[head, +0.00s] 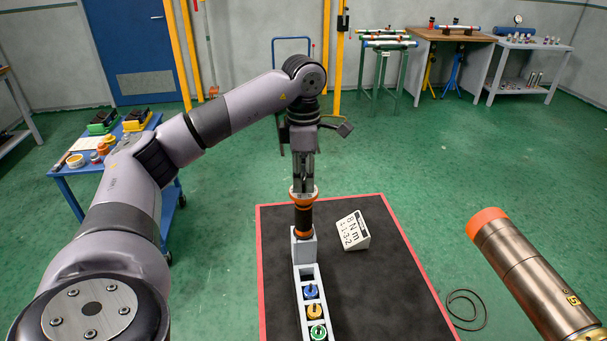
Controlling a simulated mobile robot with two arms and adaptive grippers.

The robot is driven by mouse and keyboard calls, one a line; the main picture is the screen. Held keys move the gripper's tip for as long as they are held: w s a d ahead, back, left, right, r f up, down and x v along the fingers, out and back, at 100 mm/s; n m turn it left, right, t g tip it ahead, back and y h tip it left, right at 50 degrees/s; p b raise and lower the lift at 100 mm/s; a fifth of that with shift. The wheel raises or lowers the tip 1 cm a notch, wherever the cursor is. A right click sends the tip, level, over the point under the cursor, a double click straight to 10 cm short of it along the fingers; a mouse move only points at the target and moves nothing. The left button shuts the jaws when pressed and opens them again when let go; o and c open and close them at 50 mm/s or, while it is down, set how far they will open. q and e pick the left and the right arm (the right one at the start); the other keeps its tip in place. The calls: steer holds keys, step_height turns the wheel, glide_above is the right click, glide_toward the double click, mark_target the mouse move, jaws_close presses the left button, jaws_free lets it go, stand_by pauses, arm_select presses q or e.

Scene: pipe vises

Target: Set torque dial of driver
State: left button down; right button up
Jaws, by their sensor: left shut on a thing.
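The driver (303,217) stands upright in the grey holder (304,248) on a dark, red-edged mat. It has a black body with an orange collar at the top and an orange ring lower down. My left gripper (303,188) points straight down and is shut on the driver's orange top end. Finger contact and any dial markings are too small to tell. A white sign (353,231) beside the holder reads "8 N m" above "1-1-3-2". My right gripper is not in view.
The grey rack continues toward me with blue (311,291), yellow (314,311) and green (318,332) knob-like pieces. A bronze cylinder with an orange end (530,275) fills the lower right. A blue cart (85,175) stands left.

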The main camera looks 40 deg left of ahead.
mark_target(304, 181)
arm_select(q)
steer(key=shift+m, duration=0.5)
steer(key=c, duration=1.3)
jaws_free()
steer(key=shift+c, duration=0.2)
step_height(304, 181, up, 12)
stand_by(0.4)
